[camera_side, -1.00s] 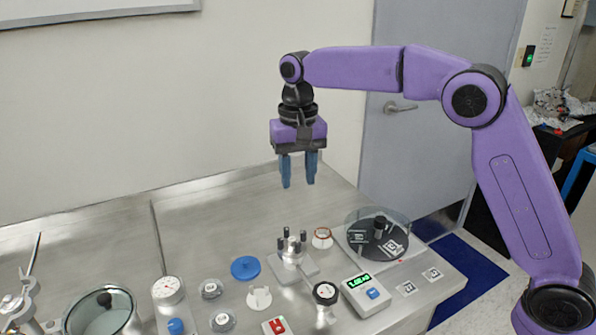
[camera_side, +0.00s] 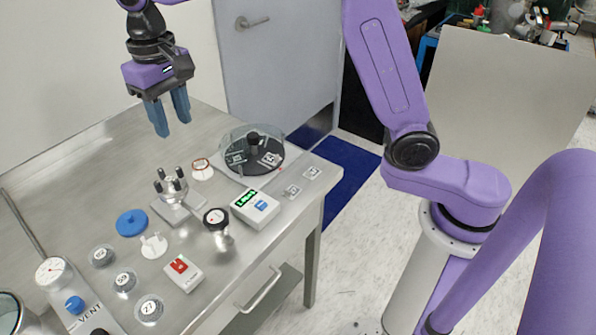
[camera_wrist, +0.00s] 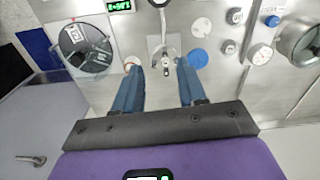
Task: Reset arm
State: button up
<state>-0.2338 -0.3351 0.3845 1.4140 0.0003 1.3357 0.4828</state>
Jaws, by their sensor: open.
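My gripper (camera_side: 167,112) is purple and black with two blue fingers. In the side view it hangs at the upper left, fingers pointing down, above the back of the steel table (camera_side: 90,170). The fingers are apart with nothing between them. The wrist view also shows the two blue fingers (camera_wrist: 158,80) spread, with the table items beyond their tips. The gripper is clear of every object on the table.
The table holds a round glass dish (camera_side: 252,150), a pronged stand (camera_side: 174,190), a scale with a green display (camera_side: 255,208), a blue disc (camera_side: 131,222), a red-switch box (camera_side: 183,272) and several small weights. A grey door (camera_side: 275,70) is behind.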

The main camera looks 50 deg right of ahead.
jog(key=s+d+f+n, duration=0.2)
jog(key=s+d+n, duration=0.2)
jog(key=s, duration=0.6)
jog(key=s+d+f+n, duration=0.3)
jog(key=s+d, duration=0.6)
jog(key=s, duration=0.1)
jog(key=s+d+f+n, duration=0.2)
jog(key=s+d+n, duration=0.2)
jog(key=s, duration=0.6)
jog(key=shift+s+d+f+n, duration=0.3)
jog(key=shift+s+d, duration=0.05)
jog(key=shift+d, duration=0.9)
